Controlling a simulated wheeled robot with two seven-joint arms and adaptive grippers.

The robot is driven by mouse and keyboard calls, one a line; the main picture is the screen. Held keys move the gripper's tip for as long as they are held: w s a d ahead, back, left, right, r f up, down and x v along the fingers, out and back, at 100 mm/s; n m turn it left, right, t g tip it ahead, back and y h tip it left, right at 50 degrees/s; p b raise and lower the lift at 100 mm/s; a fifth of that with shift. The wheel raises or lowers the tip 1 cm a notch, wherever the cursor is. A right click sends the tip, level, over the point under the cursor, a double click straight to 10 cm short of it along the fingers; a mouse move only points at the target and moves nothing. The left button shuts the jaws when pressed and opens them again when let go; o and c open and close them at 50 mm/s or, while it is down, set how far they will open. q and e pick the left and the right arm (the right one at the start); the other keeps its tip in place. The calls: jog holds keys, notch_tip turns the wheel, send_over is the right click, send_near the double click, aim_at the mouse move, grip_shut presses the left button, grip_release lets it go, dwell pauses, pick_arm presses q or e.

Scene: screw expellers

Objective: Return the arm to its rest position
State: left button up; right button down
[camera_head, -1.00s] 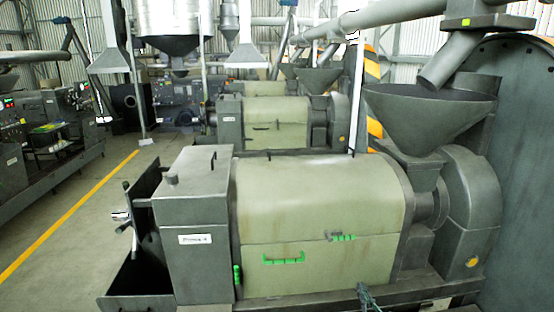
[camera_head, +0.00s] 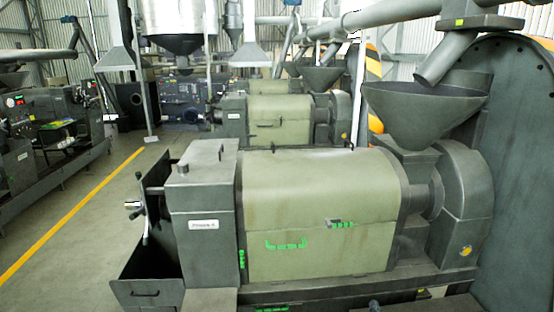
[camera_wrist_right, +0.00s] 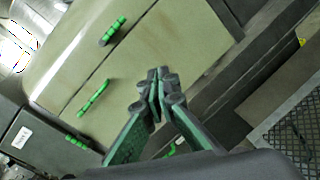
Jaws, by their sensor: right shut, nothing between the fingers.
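My right gripper (camera_head: 374,305) barely shows at the bottom edge of the head view, in front of the near screw press. In the right wrist view the gripper's fingers (camera_wrist_right: 158,88) are closed together with nothing between them. Behind them in that view is the press's beige cover (camera_wrist_right: 110,65) with green handles (camera_wrist_right: 94,98). The fingers appear apart from the cover. Most of the right arm is hidden below the head view. My left gripper is not in view.
The near press's beige cover (camera_head: 320,195) has green handles (camera_head: 286,245) on its front. A grey hopper (camera_head: 425,110) stands at its right end and an open dark tray (camera_head: 147,288) at its left. Clear floor (camera_head: 60,205) with a yellow line lies to the left.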

jog(key=s+d+f+m+g+h, duration=0.1)
jog(key=s+d+f+m+g, duration=0.25)
jog(key=s+f+m, duration=0.55)
jog(key=s+d+f+m+g+h, duration=0.25)
jog(key=s+f+m+g, duration=0.35)
jog(key=s+m, duration=0.45)
jog(key=s+a+f+m+g+y, duration=0.2)
jog(key=s+f+m, duration=0.25)
jog(key=s, duration=0.65)
jog(key=s+a+f+m+g+y, duration=0.1)
jog(key=s+f+m+g+y, duration=0.3)
jog(key=s, duration=0.6)
notch_tip(320, 180, down, 35)
jog(key=s+a+h+b, duration=0.1)
jog(key=s+a+b, duration=0.1)
jog(key=b, duration=0.5)
pick_arm(q)
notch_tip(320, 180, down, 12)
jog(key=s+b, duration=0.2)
jog(key=b, duration=0.3)
pick_arm(e)
jog(key=s+f+g, duration=0.1)
jog(key=s+f, duration=1.9)
jog(key=f, duration=0.3)
jog(key=shift+d+f, duration=0.25)
